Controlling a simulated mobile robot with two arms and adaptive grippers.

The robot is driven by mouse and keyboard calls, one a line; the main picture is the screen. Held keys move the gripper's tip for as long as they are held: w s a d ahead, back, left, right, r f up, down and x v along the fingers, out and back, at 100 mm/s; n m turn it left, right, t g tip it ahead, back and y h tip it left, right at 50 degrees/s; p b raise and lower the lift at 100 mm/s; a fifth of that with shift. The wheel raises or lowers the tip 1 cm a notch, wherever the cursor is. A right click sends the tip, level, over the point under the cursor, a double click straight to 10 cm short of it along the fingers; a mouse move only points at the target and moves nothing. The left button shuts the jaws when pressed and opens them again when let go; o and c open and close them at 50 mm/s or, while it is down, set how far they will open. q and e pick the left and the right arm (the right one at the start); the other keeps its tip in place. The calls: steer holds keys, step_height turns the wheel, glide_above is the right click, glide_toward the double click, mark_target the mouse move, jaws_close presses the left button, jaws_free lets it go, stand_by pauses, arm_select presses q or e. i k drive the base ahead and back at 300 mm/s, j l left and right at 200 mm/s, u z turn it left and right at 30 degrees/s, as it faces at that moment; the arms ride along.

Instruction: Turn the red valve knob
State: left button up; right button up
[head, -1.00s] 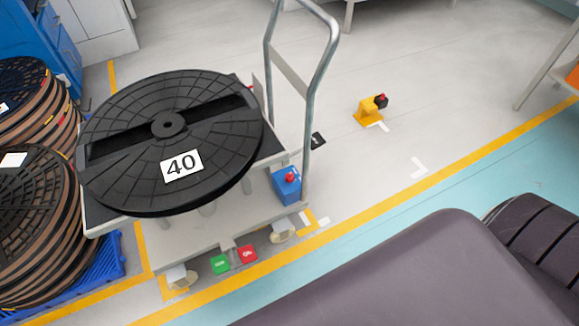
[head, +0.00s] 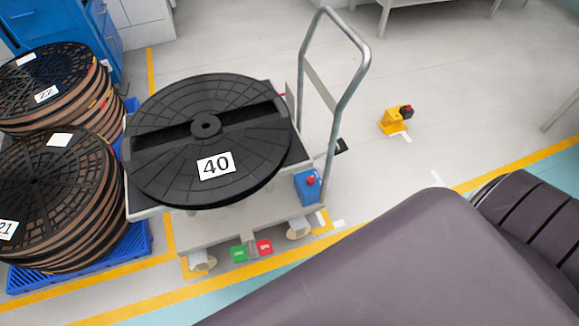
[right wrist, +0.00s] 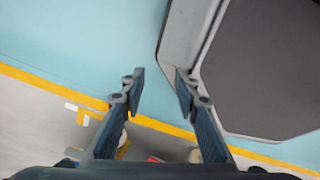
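A small red knob (head: 310,181) sits on a blue box (head: 307,192) at the right end of the cart, just below the handle's foot. A yellow floor unit (head: 393,122) with a dark and red top (head: 406,111) stands apart on the floor to the right; I cannot tell whether that top is a knob. My right gripper (right wrist: 160,92) shows in the right wrist view, its two fingers apart with nothing between them. It is over the blue-green floor near a yellow line, away from the red knob. My left gripper is out of view.
The cart (head: 225,234) carries a black reel (head: 165,165) marked 40 and has a tall metal handle (head: 345,100). Stacked reels on blue pallets (head: 137,243) stand left. Grey floor right of the cart is mostly clear.

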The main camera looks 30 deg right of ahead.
mark_target(310, 180)
steer(key=l+u, duration=0.85)
steer(key=l, duration=0.3)
steer(key=k+l+u, duration=0.2)
steer(key=l+u, duration=0.25)
steer(key=l, duration=0.1)
